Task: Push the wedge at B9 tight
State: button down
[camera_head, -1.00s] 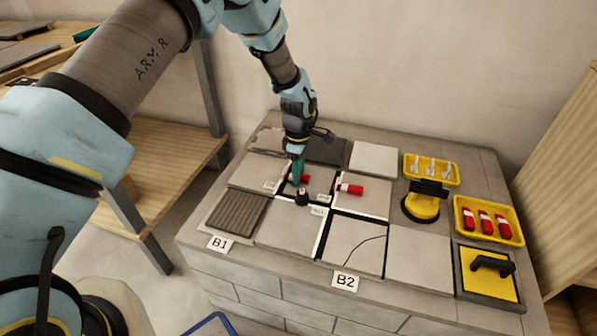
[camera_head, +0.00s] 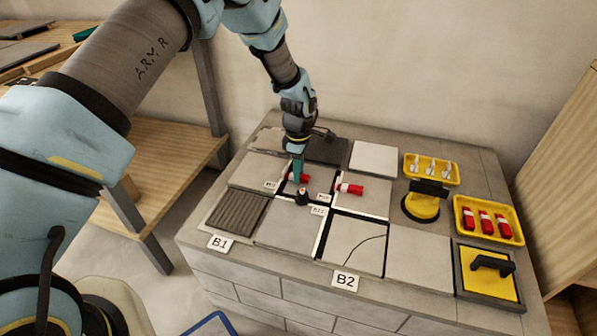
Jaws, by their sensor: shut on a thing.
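My gripper (camera_head: 296,179) points down over the middle of the tiled block, its teal fingers shut at a red wedge (camera_head: 304,178). The wedge lies at a tile joint and sticks out to the right of the fingers; its left part is hidden. A second red wedge (camera_head: 350,189) lies on a joint further right. A small dark clip with a reddish top (camera_head: 302,197) stands just in front of the gripper. Small white labels (camera_head: 318,210) lie around these joints, too small to read surely, so I cannot tell which marks B9.
Yellow trays hold white clips (camera_head: 446,180) and red wedges (camera_head: 518,239) at the right. A yellow suction tool (camera_head: 421,208) and a yellow float (camera_head: 490,283) stand nearby. Labels B1 (camera_head: 220,243) and B2 (camera_head: 345,282) mark the front edge. A cracked tile (camera_head: 352,243) lies behind B2.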

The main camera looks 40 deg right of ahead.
jog(key=c, duration=0.6)
grip_release()
jog(key=shift+r, duration=0.1)
